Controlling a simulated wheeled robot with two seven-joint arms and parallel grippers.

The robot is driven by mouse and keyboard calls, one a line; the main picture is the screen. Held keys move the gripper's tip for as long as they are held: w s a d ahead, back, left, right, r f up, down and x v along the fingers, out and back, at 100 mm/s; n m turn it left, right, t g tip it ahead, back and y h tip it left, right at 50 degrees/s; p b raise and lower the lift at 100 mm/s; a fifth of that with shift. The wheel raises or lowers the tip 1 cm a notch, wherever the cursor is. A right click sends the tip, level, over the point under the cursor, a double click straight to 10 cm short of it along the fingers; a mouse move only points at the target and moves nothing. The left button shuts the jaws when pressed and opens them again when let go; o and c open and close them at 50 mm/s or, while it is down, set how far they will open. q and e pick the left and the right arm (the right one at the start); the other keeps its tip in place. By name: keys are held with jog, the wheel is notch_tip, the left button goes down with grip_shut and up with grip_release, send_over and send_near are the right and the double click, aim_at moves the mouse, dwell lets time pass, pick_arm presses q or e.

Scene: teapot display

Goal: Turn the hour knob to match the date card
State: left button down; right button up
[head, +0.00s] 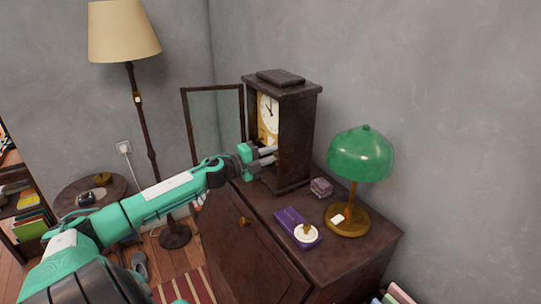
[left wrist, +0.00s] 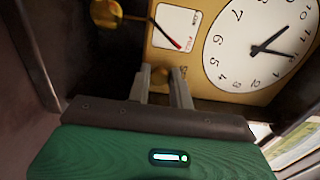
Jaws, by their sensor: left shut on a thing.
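A dark wooden clock (head: 291,140) stands on the cabinet with its glass door (head: 214,122) swung open to the left. Its white dial (head: 268,112) and gold face plate show; the left wrist view has the dial (left wrist: 262,45) tilted, with two dark hands. A small white panel (left wrist: 176,25) with a red pointer sits beside it. My left gripper (head: 268,156) reaches into the case. In the wrist view its fingers (left wrist: 162,82) are shut on a small gold knob (left wrist: 160,74) below the panel. I cannot make out a date card for certain. My right gripper is not in view.
A green lamp (head: 361,155) stands right of the clock, a small white card (head: 337,218) on its base. A purple box (head: 297,224) with a white round piece lies in front. A gold pendulum (left wrist: 105,12) hangs inside the case. A floor lamp (head: 124,30) stands behind left.

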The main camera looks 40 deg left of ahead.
pick_arm(q)
jog(key=c, duration=1.5)
grip_release()
jog(key=shift+c, duration=0.2)
jog(key=shift+s, duration=0.1)
jog(key=b+v, duration=0.2)
jog(key=v, duration=1.1)
jog(key=shift+s, duration=0.35)
jog(key=shift+a, duration=0.1)
